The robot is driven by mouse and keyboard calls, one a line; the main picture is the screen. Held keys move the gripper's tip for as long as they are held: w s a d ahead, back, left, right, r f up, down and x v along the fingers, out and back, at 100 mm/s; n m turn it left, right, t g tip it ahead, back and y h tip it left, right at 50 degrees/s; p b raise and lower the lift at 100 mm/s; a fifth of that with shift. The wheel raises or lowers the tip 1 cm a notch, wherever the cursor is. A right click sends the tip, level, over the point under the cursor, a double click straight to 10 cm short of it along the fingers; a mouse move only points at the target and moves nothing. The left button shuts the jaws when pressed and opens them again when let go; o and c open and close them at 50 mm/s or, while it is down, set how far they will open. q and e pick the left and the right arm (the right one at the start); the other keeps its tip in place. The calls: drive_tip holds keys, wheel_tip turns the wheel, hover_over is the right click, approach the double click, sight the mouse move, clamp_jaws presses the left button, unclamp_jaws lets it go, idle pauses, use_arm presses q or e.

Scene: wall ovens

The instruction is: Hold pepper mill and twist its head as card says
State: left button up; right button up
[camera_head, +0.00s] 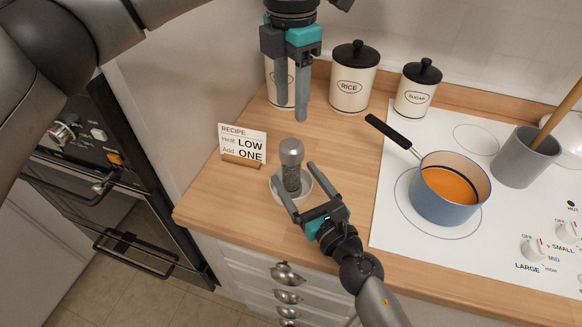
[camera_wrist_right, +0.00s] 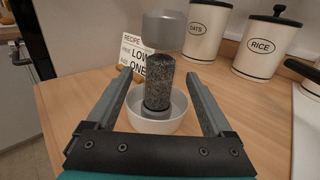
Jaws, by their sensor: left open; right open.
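The pepper mill (camera_head: 292,172), with a grey metal head and a clear body of dark peppercorns, stands upright in a small white dish (camera_head: 277,190) on the wooden counter. The recipe card (camera_head: 242,145) stands behind it to the left and reads Heat LOW, Add ONE. My right gripper (camera_head: 293,190) is open, its fingers on either side of the mill's lower body. In the right wrist view the mill (camera_wrist_right: 160,80) stands between the fingers with a gap on each side. My left gripper (camera_head: 293,104) is open and empty, above and behind the mill.
A blue pot (camera_head: 440,205) with orange soup sits on the white cooktop (camera_head: 400,250) at right, its black handle pointing toward the canisters. Rice (camera_head: 352,80) and sugar (camera_head: 417,90) canisters stand at the back. A grey utensil crock (camera_head: 525,158) stands further right. The counter ends at the left.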

sight(296, 177)
drive_tip(key=shift+x, duration=1.55)
drive_tip(key=shift+c, duration=0.3)
clamp_jaws()
